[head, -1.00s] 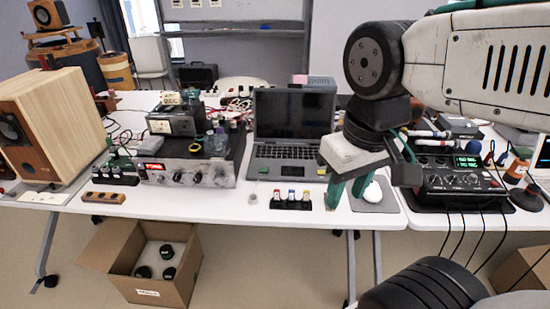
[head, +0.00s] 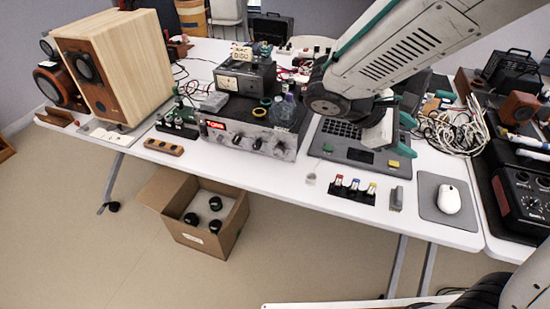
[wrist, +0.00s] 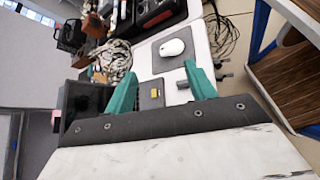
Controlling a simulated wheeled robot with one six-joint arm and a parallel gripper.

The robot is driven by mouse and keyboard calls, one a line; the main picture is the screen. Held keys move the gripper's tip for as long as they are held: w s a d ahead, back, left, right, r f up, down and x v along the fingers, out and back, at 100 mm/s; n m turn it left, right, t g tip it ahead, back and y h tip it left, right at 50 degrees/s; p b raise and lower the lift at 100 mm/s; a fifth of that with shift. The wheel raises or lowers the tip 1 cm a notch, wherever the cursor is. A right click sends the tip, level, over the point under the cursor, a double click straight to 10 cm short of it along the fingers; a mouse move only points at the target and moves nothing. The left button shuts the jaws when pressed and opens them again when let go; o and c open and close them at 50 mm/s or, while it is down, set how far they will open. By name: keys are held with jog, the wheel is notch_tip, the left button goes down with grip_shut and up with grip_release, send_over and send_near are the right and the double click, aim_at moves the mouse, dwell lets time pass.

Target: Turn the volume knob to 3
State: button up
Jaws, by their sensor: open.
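The silver-fronted amplifier (head: 225,153) stands on the white table left of the laptop in the head view, with a lit red display (head: 215,125) and a row of dark knobs (head: 257,144). Which knob is the volume knob, and its setting, are too small to read. My gripper (head: 398,132) is above the laptop (head: 345,150), to the right of the amplifier and apart from it. In the wrist view my gripper (wrist: 160,68) shows its two green fingers spread, with nothing held between them. The amplifier's front is not clearly in the wrist view.
A wooden speaker (head: 130,60) stands at the left. Small coloured-top items (head: 354,187), a mouse (head: 449,199) and a black knobbed unit (head: 525,190) are to the right. An open carton (head: 207,240) is on the floor.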

jog(key=w+a+f+n+t+h, duration=0.2)
jog(key=w+a+f+n+t, duration=0.2)
jog(key=w+a+n, duration=0.15)
jog(key=n+t+y, duration=0.7)
jog(key=n+t, duration=0.5)
jog(key=n, duration=0.5)
send_near(278, 154)
jog(key=shift+d+r+m, duration=0.15)
jog(key=shift+d+m, duration=0.1)
jog(key=shift+w, duration=0.25)
jog(key=x, duration=0.7)
jog(key=shift+w+a, duration=0.1)
jog(key=shift+w, duration=0.05)
